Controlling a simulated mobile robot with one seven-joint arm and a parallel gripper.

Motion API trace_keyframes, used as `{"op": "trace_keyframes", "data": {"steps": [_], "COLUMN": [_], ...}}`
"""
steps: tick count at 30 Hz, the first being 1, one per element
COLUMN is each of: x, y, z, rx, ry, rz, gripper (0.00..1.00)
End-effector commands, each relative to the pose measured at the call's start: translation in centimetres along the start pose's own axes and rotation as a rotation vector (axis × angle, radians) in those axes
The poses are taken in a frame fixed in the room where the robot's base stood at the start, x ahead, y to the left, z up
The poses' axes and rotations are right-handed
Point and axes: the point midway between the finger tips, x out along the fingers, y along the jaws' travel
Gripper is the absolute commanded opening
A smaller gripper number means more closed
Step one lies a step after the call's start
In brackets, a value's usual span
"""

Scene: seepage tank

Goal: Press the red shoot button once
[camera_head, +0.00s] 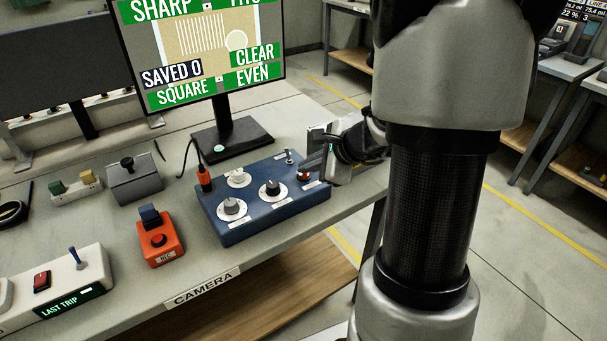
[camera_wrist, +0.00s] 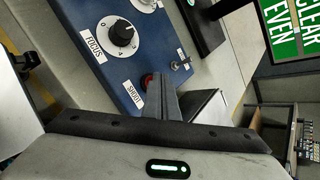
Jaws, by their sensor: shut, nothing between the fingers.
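The blue camera control box (camera_head: 235,233) sits on the bench near its right end, with dials on top. The red shoot button (camera_head: 304,175) is at the box's right end, just beside my gripper (camera_head: 307,162). In the wrist view the red button (camera_wrist: 147,80) shows at the left edge of my gripper's fingers (camera_wrist: 160,76), above a label reading SHOOT (camera_wrist: 133,94). The fingers are shut and empty. They hide part of the button, and I cannot tell whether they touch it.
A monitor (camera_head: 200,50) behind the box reads SAVED 0, CLEAR, SQUARE and EVEN. A focus dial (camera_wrist: 122,32) and a small toggle (camera_head: 289,157) stand near the button. An orange REC box (camera_head: 158,242) is to the left. The bench edge is close in front.

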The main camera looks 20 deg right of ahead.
Motion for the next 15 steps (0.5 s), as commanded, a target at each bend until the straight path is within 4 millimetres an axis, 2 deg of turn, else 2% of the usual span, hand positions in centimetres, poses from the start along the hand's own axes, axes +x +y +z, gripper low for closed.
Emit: {"op": "trace_keyframes", "data": {"steps": [15], "x": [-0.46], "y": [-0.36], "z": [0.33], "rx": [0.000], "ry": [0.000], "rz": [-0.001], "gripper": [0.00]}}
